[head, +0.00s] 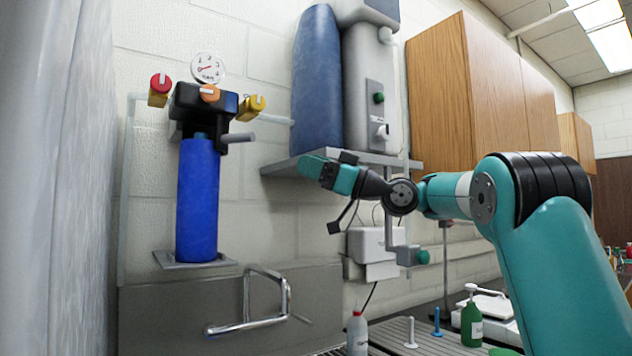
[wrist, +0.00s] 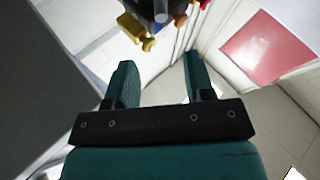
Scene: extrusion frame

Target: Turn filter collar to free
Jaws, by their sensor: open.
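The filter unit hangs on the wall at the left in the head view. It has a black head (head: 205,101) over an upright blue canister (head: 198,200). A dark collar sits at the joint, with a grey lever (head: 238,138) sticking out to the right; its exact setting I cannot tell. My gripper (head: 308,166) is right of the filter, apart from it, pointing left. In the wrist view its two fingers (wrist: 161,80) are spread with nothing between them.
A shelf (head: 290,163) with a blue tank (head: 317,80) is behind my gripper. A sink tap (head: 250,325) and bottle (head: 357,335) are below.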

